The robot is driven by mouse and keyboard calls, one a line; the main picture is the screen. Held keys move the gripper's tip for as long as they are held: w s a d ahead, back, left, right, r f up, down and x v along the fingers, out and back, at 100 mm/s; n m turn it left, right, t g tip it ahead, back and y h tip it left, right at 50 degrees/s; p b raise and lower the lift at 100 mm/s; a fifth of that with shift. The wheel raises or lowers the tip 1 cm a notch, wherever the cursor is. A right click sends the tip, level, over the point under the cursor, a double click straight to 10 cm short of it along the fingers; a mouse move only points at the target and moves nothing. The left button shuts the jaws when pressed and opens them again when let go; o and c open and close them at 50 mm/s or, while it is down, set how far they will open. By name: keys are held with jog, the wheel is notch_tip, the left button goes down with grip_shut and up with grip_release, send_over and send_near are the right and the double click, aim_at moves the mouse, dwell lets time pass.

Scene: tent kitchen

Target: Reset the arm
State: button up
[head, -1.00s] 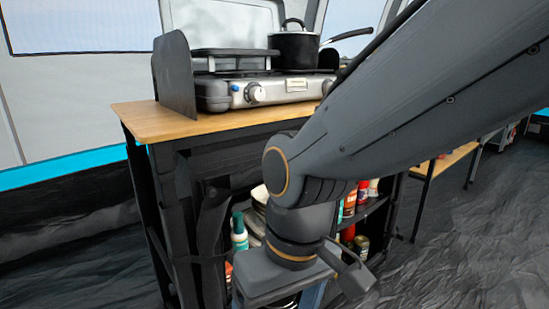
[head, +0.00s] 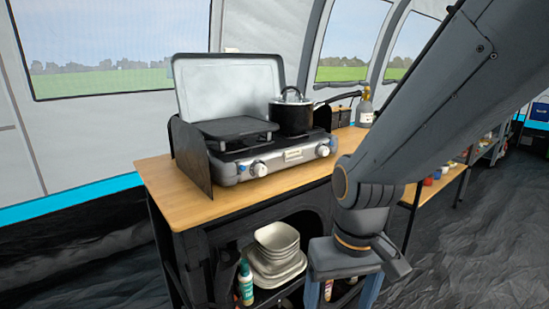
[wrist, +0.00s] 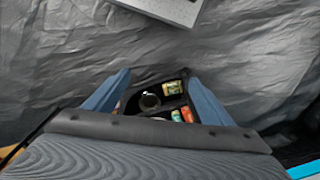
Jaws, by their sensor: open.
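My gripper (head: 340,291) hangs pointing down in front of the kitchen stand, at the right of its open shelf in the head view. Its two blue fingers are spread apart, with nothing held between them. In the wrist view my gripper (wrist: 157,79) also shows open, with the floor and a dark shelf of small jars (wrist: 178,112) seen beyond the fingers. My arm reaches down from the upper right in the head view and hides part of the stand's right side. The fingertips are cut off by the lower edge of the head view.
A wooden-topped stand (head: 178,196) holds a camping stove (head: 250,165) with its lid up and a black pot (head: 291,115). Stacked bowls and plates (head: 276,252) and a bottle (head: 246,283) sit on the shelf below. Dark floor (head: 470,260) lies clear at the right.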

jog(key=s+d+r+m+p, duration=0.2)
jog(key=d+r+p, duration=0.5)
jog(key=r+p, duration=0.2)
jog(key=shift+d+r+h+p, duration=0.2)
jog(key=shift+d+h+p, duration=0.15)
jog(key=shift+p, duration=0.7)
